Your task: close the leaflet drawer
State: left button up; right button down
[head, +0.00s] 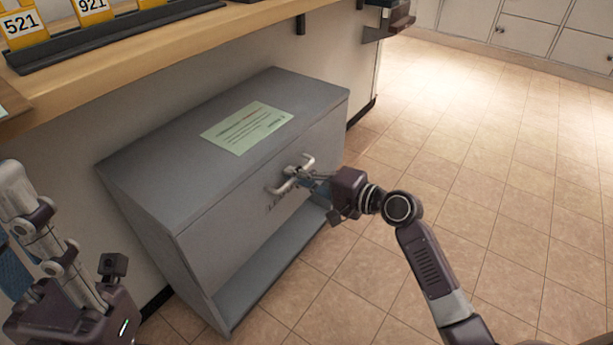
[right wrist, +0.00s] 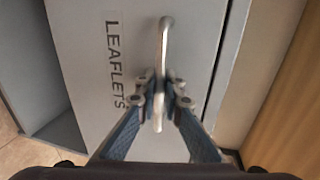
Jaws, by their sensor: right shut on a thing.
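The grey leaflet drawer (head: 240,223) is the front of a low grey cabinet (head: 165,175) under the counter. Its front looks about flush with the cabinet top; whether a small gap is left, I cannot tell. The wrist view shows the drawer front (right wrist: 90,80) with the word LEAFLETS and a narrow dark seam along its right edge. My right gripper (head: 299,176) is shut on the middle of the bar handle (head: 281,190), which also shows in the wrist view (right wrist: 164,45). My left gripper (head: 40,225) is at the lower left, away from the drawer and partly cut off.
A wooden counter (head: 150,37) with yellow number cards (head: 22,25) overhangs the cabinet. A pale green sheet (head: 247,128) lies on the cabinet top. An open recess (head: 270,265) is below the drawer front. The tiled floor to the right is clear.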

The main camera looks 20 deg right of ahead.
jog(key=c, duration=2.5)
grip_release()
jog(key=shift+w+r, duration=0.1)
jog(key=shift+o, duration=0.8)
jog(key=shift+a, duration=0.1)
jog(key=v, duration=1.2)
